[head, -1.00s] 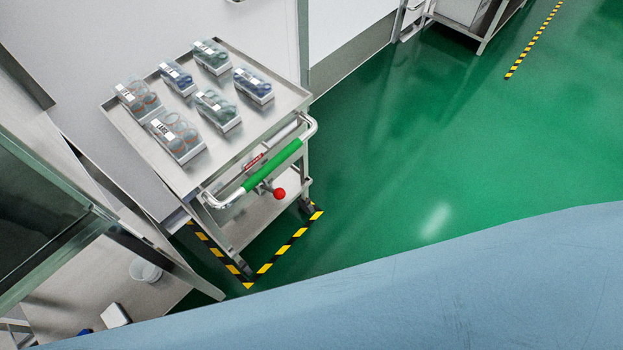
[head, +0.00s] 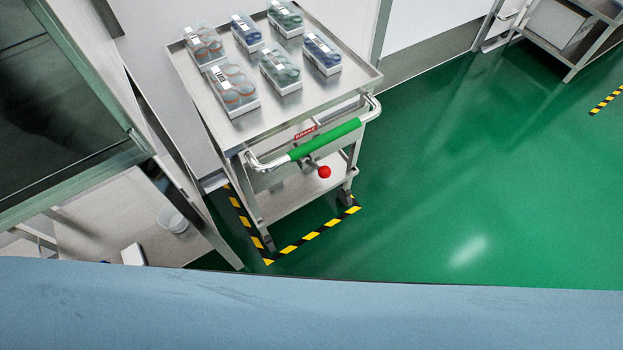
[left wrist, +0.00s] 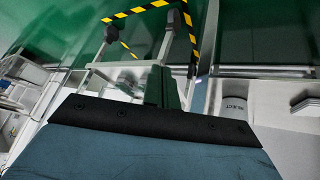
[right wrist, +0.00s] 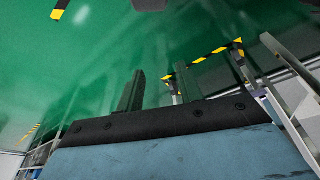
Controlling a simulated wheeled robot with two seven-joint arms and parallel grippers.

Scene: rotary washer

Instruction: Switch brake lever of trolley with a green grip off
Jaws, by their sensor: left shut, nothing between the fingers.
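The trolley (head: 290,118) stands against the wall in the head view, with a green grip (head: 325,138) on its bent metal handle. The brake lever's red knob (head: 324,172) is below the grip, on a short stem that points outward. A red label (head: 306,132) is behind the grip. Neither gripper shows in the head view. My left gripper (left wrist: 168,86) shows as dark fingers close together in the left wrist view, empty and apart from the lever.
Several boxes of capped containers (head: 233,92) stand on the trolley's top. Yellow-black floor tape (head: 313,235) runs around its base. A glass-fronted cabinet (head: 60,110) and a bench (head: 105,225) are at the left. Green floor (head: 470,180) is clear at the right.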

